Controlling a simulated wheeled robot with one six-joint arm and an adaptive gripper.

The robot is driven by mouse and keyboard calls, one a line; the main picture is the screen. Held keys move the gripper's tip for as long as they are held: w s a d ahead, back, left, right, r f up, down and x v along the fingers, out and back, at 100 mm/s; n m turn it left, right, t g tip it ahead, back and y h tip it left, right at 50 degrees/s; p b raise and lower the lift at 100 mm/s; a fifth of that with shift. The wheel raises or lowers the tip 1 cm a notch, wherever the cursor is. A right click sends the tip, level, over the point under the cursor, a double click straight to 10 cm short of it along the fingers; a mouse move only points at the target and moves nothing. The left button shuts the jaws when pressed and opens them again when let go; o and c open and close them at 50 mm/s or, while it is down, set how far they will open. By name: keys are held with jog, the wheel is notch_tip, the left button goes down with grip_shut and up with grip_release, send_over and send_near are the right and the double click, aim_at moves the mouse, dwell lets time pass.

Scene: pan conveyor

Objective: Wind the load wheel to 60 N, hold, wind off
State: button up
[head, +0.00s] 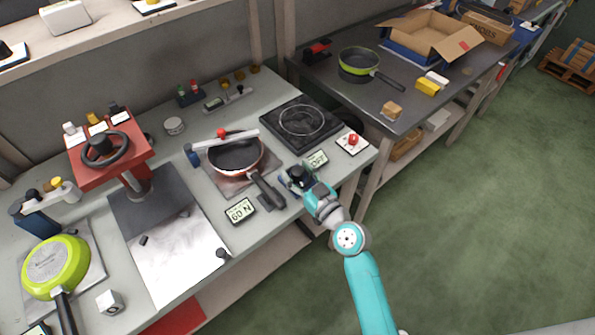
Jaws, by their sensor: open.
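A black handwheel (105,150) sits on top of a red press-like stand (130,165) at the left of the bench. A card that seems to read 60 N (240,210) lies in front of a black pan with a red outside (236,155). A small display (316,160) stands near the hotplate; its reading is too small to make out. My gripper (291,181) is at the bench's front edge, right of the pan's handle, apart from the handwheel. It is open; its fingers are small and partly hidden by the wrist.
A pale bar with a red knob (221,133) crosses above the pan. A black hotplate (302,122) stands behind my gripper. A red button on a white plate (353,140) is to its right. A green pan (55,265) lies upside down at lower left. The green floor (480,210) is clear.

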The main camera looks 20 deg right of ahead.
jog(key=v, duration=1.2)
jog(key=shift+w, duration=0.1)
jog(key=s+a+f+m+g+h, duration=0.1)
jog(key=s+f+m+h, duration=0.15)
jog(key=s, duration=0.65)
jog(key=s+f+m+g+h, duration=0.15)
jog(key=s+f, duration=0.25)
jog(key=s, duration=0.4)
jog(key=s+r+n, duration=0.1)
jog(key=s+r, duration=0.3)
jog(key=s, duration=0.3)
jog(key=s+a+r, duration=0.1)
jog(key=s+r, duration=0.3)
jog(key=s, duration=0.3)
jog(key=shift+s+a+n, duration=0.25)
jog(key=shift+n, duration=0.15)
dwell(2.5)
